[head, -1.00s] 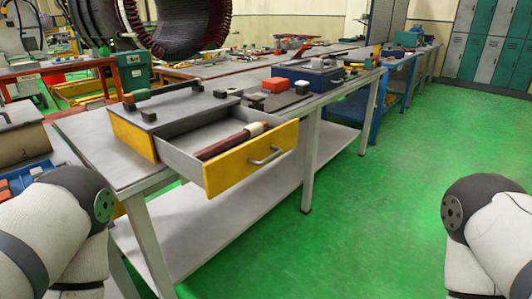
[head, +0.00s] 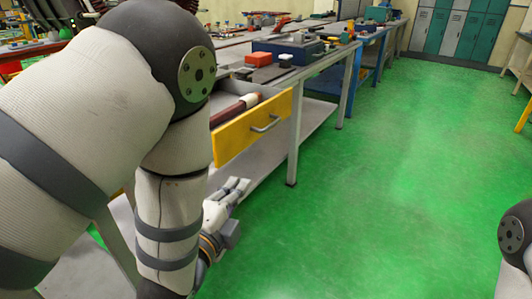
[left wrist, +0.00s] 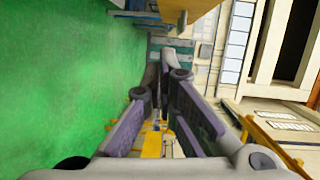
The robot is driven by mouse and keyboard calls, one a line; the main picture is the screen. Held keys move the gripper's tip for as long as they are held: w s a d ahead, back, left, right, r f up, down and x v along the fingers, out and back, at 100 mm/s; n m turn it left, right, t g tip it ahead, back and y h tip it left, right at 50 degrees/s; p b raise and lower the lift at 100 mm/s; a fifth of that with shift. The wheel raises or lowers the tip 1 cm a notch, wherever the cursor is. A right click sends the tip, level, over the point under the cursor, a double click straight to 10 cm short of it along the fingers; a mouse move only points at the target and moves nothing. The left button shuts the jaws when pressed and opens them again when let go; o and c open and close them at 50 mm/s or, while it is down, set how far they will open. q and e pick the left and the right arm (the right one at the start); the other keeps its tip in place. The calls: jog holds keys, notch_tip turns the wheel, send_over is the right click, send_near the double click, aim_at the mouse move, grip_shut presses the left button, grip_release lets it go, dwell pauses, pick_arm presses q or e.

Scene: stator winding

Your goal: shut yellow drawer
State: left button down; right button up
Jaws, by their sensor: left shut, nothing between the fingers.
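The yellow drawer (head: 240,136) stands open at the bench, its yellow front and grey handle (head: 266,124) facing the aisle. A dark red rod with a pale end (head: 240,105) lies in it. My left arm hides the drawer's left part and most of its cabinet. My left gripper (head: 243,185) is below the drawer front, apart from the handle. In the left wrist view the gripper (left wrist: 166,62) has its fingers together with nothing between them. A yellow-orange edge at the top of that view may be the drawer. My right gripper is out of view.
The workbench continues behind the drawer with a red box (head: 258,59) and a dark blue case (head: 288,48) on top. A bench leg (head: 294,150) stands right of the drawer. The green floor (head: 380,180) in front is clear.

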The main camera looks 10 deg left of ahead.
aim_at(245, 147)
pick_arm(q)
jog(key=shift+m+t, duration=0.4)
jog(key=shift+m, duration=0.1)
jog(key=w, duration=0.4)
jog(key=w+a+r, duration=0.1)
jog(key=w, duration=0.3)
jog(key=w+r, duration=0.1)
jog(key=w, duration=0.3)
jog(key=shift+a+b, duration=0.4)
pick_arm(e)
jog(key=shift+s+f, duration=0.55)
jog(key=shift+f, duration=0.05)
pick_arm(q)
jog(key=shift+w, duration=0.1)
